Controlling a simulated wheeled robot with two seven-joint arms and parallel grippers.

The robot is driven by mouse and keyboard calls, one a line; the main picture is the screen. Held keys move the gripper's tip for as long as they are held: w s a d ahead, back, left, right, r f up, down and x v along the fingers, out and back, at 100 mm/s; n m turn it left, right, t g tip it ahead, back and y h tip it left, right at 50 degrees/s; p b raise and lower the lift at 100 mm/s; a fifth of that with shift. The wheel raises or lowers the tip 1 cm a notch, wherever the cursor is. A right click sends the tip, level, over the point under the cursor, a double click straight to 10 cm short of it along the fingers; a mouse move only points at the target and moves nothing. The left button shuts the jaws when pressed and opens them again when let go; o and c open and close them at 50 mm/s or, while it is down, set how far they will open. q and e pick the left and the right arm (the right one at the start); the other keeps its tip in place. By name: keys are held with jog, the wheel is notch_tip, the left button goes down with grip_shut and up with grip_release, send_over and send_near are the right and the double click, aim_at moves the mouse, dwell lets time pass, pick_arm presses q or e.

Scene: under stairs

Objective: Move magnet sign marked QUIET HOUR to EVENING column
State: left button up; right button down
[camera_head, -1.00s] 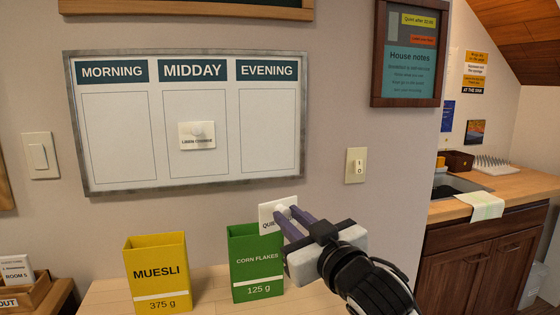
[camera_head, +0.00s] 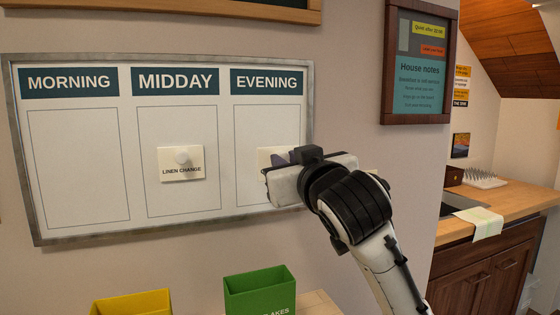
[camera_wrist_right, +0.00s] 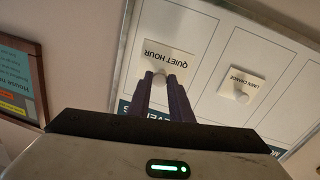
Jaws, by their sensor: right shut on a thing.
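The QUIET HOUR magnet sign (camera_wrist_right: 168,62) is a pale square plate with a round knob, upside down in the right wrist view. In the head view its left part (camera_head: 266,156) shows at the EVENING column (camera_head: 246,125), the rest hidden by my gripper. My right gripper (camera_head: 288,157) is shut on its knob, and the fingers also show in the wrist view (camera_wrist_right: 166,86). The sign is at or close to the board face; I cannot tell whether it touches. The whiteboard (camera_head: 100,155) has MORNING, MIDDAY and EVENING columns. My left gripper is not in view.
A LINEN CHANGE magnet (camera_head: 181,170) sits in the MIDDAY column. Below the board stand a green box (camera_head: 260,290) and a yellow box (camera_head: 132,303). A framed House notes board (camera_head: 420,65) hangs at the right, beside a wooden counter (camera_head: 520,196).

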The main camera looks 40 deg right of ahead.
aim_at(278, 151)
jog(key=shift+w+d+r, duration=0.15)
jog(key=shift+w+d, duration=0.1)
jog(key=shift+w, duration=0.2)
jog(key=shift+x, duration=0.95)
jog(key=shift+w, duration=0.8)
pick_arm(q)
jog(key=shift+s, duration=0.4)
pick_arm(e)
jog(key=shift+w, duration=0.15)
pick_arm(q)
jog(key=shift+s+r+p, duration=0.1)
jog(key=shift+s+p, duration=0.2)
jog(key=shift+p, duration=0.05)
pick_arm(e)
jog(key=c, duration=2.3)
grip_release()
grip_shut()
